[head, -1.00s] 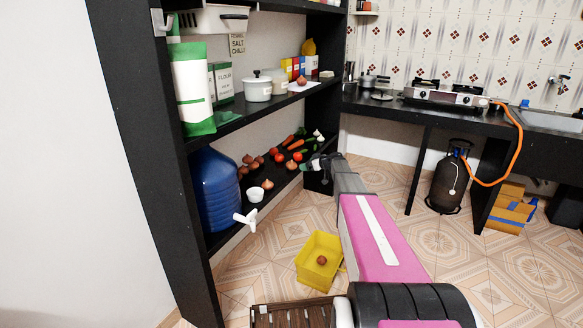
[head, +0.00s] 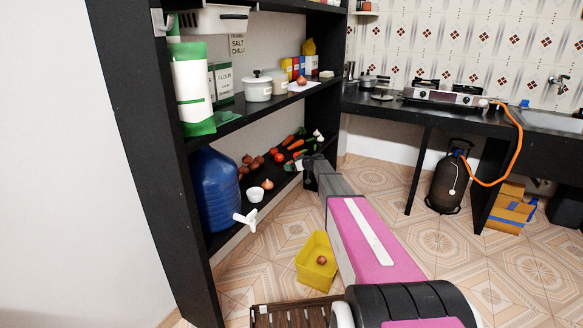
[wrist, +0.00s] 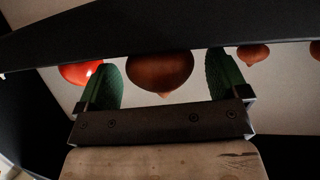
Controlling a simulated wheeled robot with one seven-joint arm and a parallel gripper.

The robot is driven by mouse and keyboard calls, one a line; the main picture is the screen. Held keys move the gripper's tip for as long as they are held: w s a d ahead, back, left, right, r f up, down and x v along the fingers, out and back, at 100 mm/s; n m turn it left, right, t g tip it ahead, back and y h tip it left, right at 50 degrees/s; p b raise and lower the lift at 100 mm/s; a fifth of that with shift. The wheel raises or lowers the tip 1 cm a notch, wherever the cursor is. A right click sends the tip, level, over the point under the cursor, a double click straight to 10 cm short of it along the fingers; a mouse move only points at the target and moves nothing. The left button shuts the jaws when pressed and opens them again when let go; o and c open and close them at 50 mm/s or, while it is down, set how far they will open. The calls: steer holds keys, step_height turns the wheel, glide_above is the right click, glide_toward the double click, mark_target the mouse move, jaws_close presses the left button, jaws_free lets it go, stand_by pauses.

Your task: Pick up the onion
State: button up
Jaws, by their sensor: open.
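In the wrist view my gripper (wrist: 162,62) is open, with one green finger on each side of a brown onion (wrist: 160,72). The onion shows between the fingertips, and a dark edge band hides part of it. I cannot tell whether either finger touches it. In the head view my arm reaches to the lower shelf, and the gripper's fingers are hard to make out there. Several onions lie on that shelf, one near its front (head: 267,184). Another onion (head: 301,80) is on the middle shelf, and one (head: 321,260) is in the yellow bin.
The black shelf edge (wrist: 200,30) runs close to the fingers. A tomato (wrist: 78,72) is just left of the left finger, and more onions (wrist: 253,53) are at right. A white cup (head: 255,194) and blue water container (head: 213,190) stand on the lower shelf. The yellow bin (head: 306,272) is on the floor.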

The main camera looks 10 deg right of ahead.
steer(key=shift+w+a+f, duration=0.1)
steer(key=c, duration=1)
steer(key=shift+o, duration=0.2)
steer(key=shift+r, duration=0.5)
steer(key=r, duration=0.1)
steer(key=a+r, duration=0.1)
steer(key=r, duration=0.2)
steer(key=shift+s+a, duration=0.15)
steer(key=shift+s, duration=0.2)
steer(key=s+a+r, duration=0.3)
steer(key=a+r, duration=0.3)
steer(key=a, duration=0.3)
steer(key=shift+s+a, duration=0.25)
steer(key=shift+s, duration=0.1)
steer(key=shift+r, duration=0.1)
